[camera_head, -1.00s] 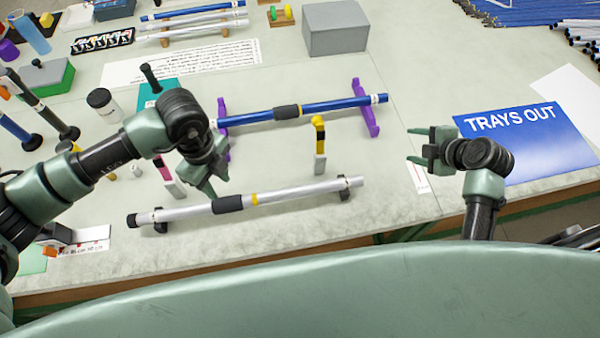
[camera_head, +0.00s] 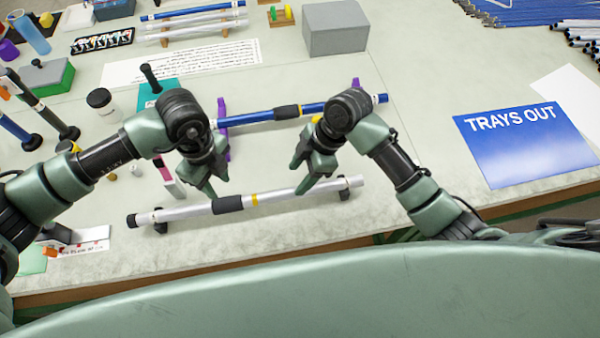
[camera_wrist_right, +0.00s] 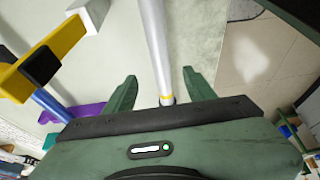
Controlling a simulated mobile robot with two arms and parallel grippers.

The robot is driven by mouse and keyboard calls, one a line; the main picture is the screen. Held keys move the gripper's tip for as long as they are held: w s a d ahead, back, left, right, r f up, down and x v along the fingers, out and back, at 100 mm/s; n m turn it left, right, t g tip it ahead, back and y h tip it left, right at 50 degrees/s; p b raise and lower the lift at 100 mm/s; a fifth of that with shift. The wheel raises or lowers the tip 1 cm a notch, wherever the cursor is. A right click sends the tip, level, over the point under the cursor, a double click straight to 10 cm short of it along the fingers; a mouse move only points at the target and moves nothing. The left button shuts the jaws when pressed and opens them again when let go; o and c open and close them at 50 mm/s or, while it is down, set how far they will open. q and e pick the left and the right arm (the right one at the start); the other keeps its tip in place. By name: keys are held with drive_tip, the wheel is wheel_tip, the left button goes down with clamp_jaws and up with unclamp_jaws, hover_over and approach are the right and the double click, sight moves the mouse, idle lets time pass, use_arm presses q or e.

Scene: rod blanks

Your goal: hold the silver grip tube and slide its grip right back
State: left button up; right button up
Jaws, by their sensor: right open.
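The silver grip tube (camera_head: 300,190) rests on two small black supports near the table's front edge. Its black grip (camera_head: 228,204) sits left of a yellow band (camera_head: 254,199). My left gripper (camera_head: 219,187) hovers at the grip's far side, its fingers apart; contact cannot be told. My right gripper (camera_head: 303,187) is open and empty over the tube, right of the band. In the right wrist view the silver tube (camera_wrist_right: 155,40) runs between the open fingers (camera_wrist_right: 160,82), and the yellow band (camera_wrist_right: 167,97) shows near the palm, which hides what lies beyond.
A blue tube (camera_head: 255,116) lies on purple stands (camera_head: 222,130) behind. A grey box (camera_head: 335,30) is at the back. A blue "TRAYS OUT" sheet (camera_head: 525,150) lies right; the table between is clear.

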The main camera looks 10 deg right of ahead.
sight(289, 191)
drive_tip(key=shift+f, duration=0.35)
drive_tip(key=x, duration=0.7)
drive_tip(key=shift+s+a+f, duration=0.1)
drive_tip(key=shift+a+f, duration=0.05)
drive_tip(key=shift+f, duration=0.05)
